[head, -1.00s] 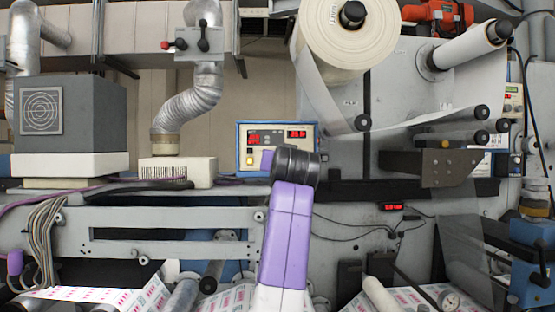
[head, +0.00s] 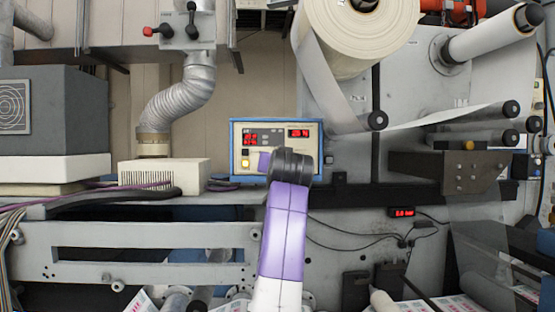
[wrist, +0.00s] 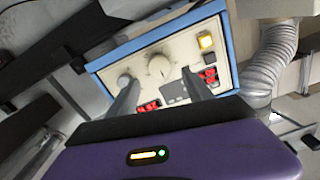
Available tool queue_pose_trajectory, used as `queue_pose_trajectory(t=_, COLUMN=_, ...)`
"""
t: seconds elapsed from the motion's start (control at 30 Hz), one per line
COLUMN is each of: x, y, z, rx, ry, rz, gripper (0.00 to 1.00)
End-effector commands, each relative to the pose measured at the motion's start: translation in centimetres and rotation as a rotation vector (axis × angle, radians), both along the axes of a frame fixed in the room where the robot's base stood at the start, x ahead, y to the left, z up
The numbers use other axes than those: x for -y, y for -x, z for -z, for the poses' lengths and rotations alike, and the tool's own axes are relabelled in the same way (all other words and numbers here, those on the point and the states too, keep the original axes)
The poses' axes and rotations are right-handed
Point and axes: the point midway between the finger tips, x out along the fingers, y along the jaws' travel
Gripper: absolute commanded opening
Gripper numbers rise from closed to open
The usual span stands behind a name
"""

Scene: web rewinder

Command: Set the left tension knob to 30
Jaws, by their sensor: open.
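The blue-framed control panel (head: 235,140) stands on the machine ledge, with red displays and a lit yellow button. In the wrist view the panel (wrist: 100,69) appears turned nearly upside down. A large pale dial knob (wrist: 158,66) is beside a smaller grey knob (wrist: 124,80); seen upright, the large one is the left of the two. Its scale is too small to read. My gripper (wrist: 160,76) is open, its two dark fingers pointing at the panel on either side of the large knob, with nothing between them. In the head view my arm hides the knobs and fingertips.
A pale vented box (head: 165,174) and a flexible metal duct (head: 180,105) are left of the panel. A large paper roll (head: 362,35) hangs above right. A dark bracket (head: 440,170) juts out at right. Cables lie along the ledge.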

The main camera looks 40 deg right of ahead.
Motion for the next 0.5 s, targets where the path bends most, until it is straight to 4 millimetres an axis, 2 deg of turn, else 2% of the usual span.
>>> queue_pose_trajectory(t=0.2, x=1.9, y=-2.7, z=-0.2, rx=-0.003, ry=-0.001, rz=0.0, gripper=0.59)
queue_pose_trajectory(t=0.5, x=2.9, y=-4.3, z=0.0, rx=-0.001, ry=-0.001, rz=0.0, gripper=0.59)
